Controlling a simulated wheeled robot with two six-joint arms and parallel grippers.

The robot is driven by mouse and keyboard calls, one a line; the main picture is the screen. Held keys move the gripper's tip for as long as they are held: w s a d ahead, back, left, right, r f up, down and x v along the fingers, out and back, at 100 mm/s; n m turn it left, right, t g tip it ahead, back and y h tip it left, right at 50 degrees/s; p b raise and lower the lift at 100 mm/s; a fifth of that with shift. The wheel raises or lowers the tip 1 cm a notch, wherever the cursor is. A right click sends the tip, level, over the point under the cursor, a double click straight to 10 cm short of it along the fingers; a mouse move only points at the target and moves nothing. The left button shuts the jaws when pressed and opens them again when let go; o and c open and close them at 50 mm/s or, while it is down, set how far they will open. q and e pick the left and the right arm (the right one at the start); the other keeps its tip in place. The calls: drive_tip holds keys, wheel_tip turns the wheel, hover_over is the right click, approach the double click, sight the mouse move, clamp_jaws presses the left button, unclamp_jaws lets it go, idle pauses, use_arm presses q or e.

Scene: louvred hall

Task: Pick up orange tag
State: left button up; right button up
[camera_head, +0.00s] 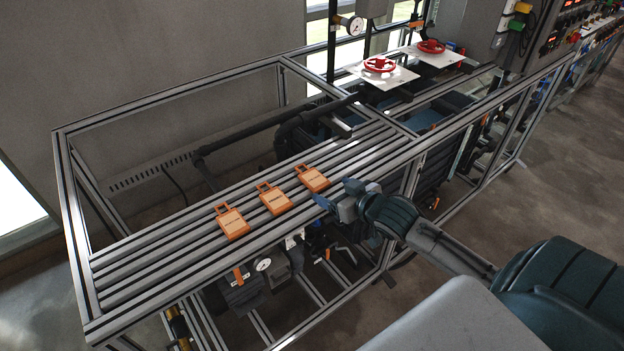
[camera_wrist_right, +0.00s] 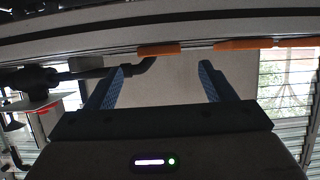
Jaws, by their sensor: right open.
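Three orange tags lie in a row on the slatted aluminium rack (camera_head: 150,259): a left tag (camera_head: 232,223), a middle tag (camera_head: 274,200) and a right tag (camera_head: 312,179). Each has a loop at its far end. My right gripper (camera_head: 322,203) is at the rack's near edge, just in front of the right tag, apart from it. In the right wrist view its two blue fingers (camera_wrist_right: 162,82) are spread with nothing between them. Two orange edges, one (camera_wrist_right: 159,49) and a longer one (camera_wrist_right: 244,44), show beyond the fingers. My left gripper is not in view.
Red valve wheels (camera_head: 380,64) on white plates stand behind the rack at the upper right. A pressure gauge (camera_head: 263,265) and other equipment sit beneath the rack. The slats left of the tags are clear. The frame's front rail runs close to my right gripper.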

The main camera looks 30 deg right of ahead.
sight(315, 179)
drive_tip(key=shift+w+a+f, duration=0.2)
drive_tip(key=shift+w+a, duration=0.05)
drive_tip(key=shift+w, duration=0.45)
drive_tip(key=shift+w+p, duration=0.3)
drive_tip(key=shift+w, duration=0.25)
drive_tip(key=p+x, duration=0.1)
drive_tip(key=x, duration=0.2)
drive_tip(key=shift+w+d+r, duration=0.15)
drive_tip(key=shift+w, duration=0.15)
drive_tip(key=shift+w+f, duration=0.25)
drive_tip(key=shift+w, duration=0.15)
drive_tip(key=shift+s, duration=0.1)
drive_tip(key=c, duration=1)
